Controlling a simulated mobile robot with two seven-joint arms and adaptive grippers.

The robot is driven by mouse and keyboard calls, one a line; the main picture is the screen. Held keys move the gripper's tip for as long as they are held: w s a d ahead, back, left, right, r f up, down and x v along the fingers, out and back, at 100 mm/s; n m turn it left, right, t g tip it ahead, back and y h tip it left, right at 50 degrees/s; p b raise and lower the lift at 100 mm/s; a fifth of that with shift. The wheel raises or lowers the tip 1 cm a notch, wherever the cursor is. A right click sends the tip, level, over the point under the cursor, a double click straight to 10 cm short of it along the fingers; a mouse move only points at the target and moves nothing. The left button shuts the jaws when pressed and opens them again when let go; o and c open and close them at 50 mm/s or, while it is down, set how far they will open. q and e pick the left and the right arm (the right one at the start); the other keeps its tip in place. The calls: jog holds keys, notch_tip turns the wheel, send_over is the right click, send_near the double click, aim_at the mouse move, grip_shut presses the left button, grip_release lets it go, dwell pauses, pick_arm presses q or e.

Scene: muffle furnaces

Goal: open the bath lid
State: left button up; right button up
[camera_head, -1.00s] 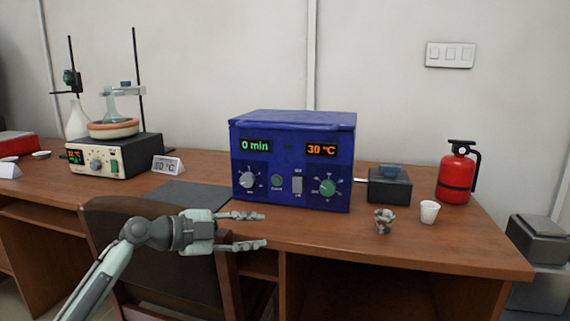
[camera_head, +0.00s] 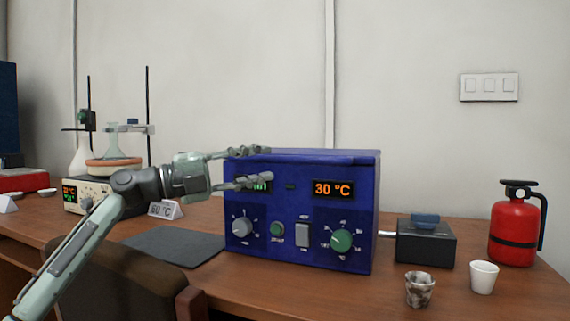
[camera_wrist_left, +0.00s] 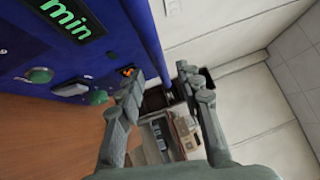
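The blue bath (camera_head: 300,216) stands on the wooden desk, with dials, a switch and a 30 °C display on its front. Its lid (camera_head: 330,158) is a flat blue slab lying shut on top, its front lip slightly overhanging. My left gripper (camera_head: 258,166) is open and empty at the bath's upper left front, one finger near lid height and one lower, covering part of the left display. In the left wrist view the bath (camera_wrist_left: 60,60) fills the left side, and the lid's lip (camera_wrist_left: 150,45) runs towards the gap between the open fingers (camera_wrist_left: 163,88). Contact cannot be told. My right gripper is not in view.
A small dark box (camera_head: 426,243), two small cups (camera_head: 420,290) (camera_head: 484,277) and a red extinguisher (camera_head: 514,228) stand right of the bath. A heater with glassware (camera_head: 100,190) and a card (camera_head: 165,210) are at left. A chair (camera_head: 110,285) is in front. Above the bath is clear.

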aim_at(279, 160)
pick_arm(q)
jog(key=x, duration=0.5)
jog(key=shift+d+p, duration=0.1)
jog(key=shift+p, duration=0.2)
jog(key=shift+w+d, duration=0.2)
jog(key=shift+d, duration=0.15)
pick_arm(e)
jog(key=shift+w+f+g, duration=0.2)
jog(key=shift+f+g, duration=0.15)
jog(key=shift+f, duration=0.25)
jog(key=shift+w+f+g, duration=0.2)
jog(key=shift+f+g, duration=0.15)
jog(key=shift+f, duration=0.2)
pick_arm(q)
jog(key=shift+c, duration=0.6)
grip_shut()
